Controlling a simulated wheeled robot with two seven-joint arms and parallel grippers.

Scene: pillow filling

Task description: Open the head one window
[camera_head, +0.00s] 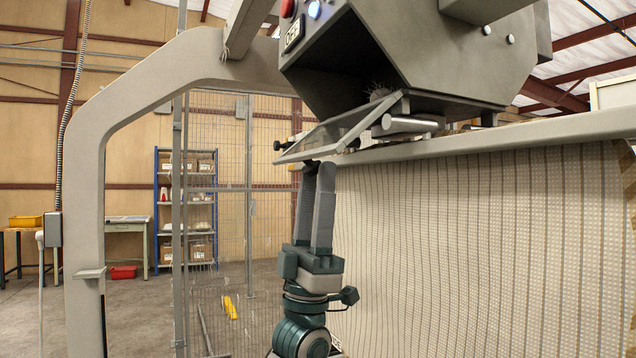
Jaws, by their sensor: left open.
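The head one (440,50) is a grey angular machine housing at the top of the view, with a dark opening on its front left side. Its window (345,131) is a clear panel in a grey frame, tilted out below that opening with a gap above it. A small dark knob sits at its left edge. My left gripper (319,170) points upward just below the window, with two grey fingers and a narrow gap between them. It is open and holds nothing visible. Whether the fingertips touch the window, I cannot tell. My right gripper is not in view.
A pale rail (500,138) and a ribbed light panel (480,250) fill the right. A grey frame post (84,220) stands left. A wire fence and shelf (187,210) are behind.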

